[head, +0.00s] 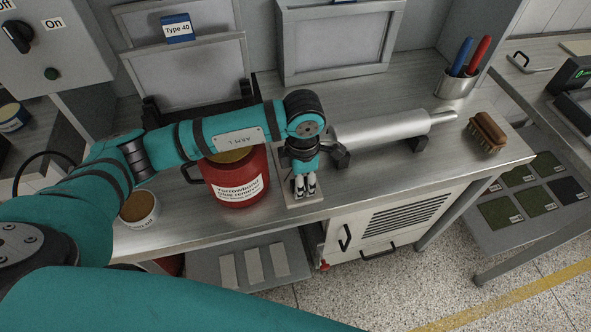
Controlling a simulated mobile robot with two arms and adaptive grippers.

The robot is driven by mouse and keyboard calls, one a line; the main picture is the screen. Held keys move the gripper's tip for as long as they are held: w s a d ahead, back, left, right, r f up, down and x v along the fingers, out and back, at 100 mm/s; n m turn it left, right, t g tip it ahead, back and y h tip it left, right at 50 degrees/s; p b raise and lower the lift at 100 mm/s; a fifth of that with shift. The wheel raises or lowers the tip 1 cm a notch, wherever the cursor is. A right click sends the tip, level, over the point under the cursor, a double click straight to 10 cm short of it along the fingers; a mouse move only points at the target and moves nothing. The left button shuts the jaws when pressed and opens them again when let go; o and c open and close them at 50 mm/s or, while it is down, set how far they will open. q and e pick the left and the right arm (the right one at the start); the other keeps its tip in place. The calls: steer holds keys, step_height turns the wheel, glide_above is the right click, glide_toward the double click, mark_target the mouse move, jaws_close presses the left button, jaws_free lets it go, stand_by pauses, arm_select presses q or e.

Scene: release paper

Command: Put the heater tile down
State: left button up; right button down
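My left gripper (304,186) points down over the front part of the steel bench, between a red can and a metal roller. A flat, pale beige plate (291,203), possibly the heater tile, lies below and around the fingertips near the bench's front edge. The gripper hides much of it. I cannot tell whether the fingers touch or hold it, or whether they are open or shut. My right gripper is not in view.
The red glue remover can (240,188) stands close left of the gripper. The steel roller (385,131) lies on dark supports to the right. A brush (487,132) and a cup with red and blue handles (456,83) are farther right. Pale strips (254,266) lie on a lower shelf.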

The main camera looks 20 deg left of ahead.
arm_select(q)
jaws_close()
steer(key=shift+w+r, duration=0.1)
steer(key=shift+r, duration=0.05)
